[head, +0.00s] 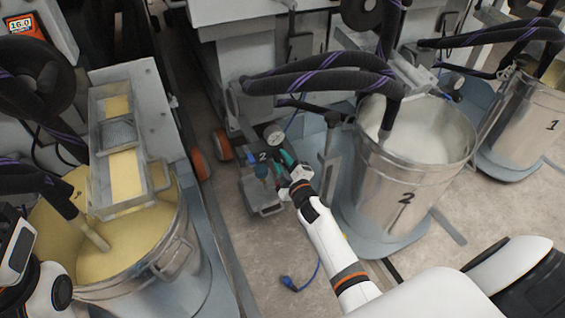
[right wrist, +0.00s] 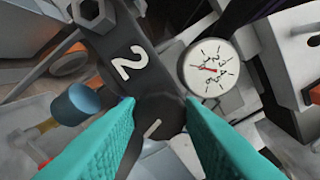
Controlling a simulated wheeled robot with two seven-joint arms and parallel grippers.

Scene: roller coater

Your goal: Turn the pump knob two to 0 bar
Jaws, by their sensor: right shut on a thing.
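The pump labelled 2 (head: 263,157) stands low on the floor in the middle of the head view. In the right wrist view its dark plate carries a white 2 (right wrist: 128,62). The dark round pump knob (right wrist: 160,112), with a white mark line, lies below that number. My right gripper (right wrist: 161,106) is shut on the knob, one teal finger on each side. In the head view my right gripper (head: 283,163) reaches the pump from the lower right. The round pressure gauge (right wrist: 212,67) has a red needle pointing left; its numbers are too small to read. My left gripper's fingers do not show.
A blue cylinder fitting (right wrist: 77,103) sits left of the knob. Bucket 2 (head: 405,190) with white liquid stands right of my arm, and a bucket of yellow liquid (head: 135,255) stands left. Black hoses (head: 320,82) hang above the pump. A blue plug (head: 288,283) lies on the floor.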

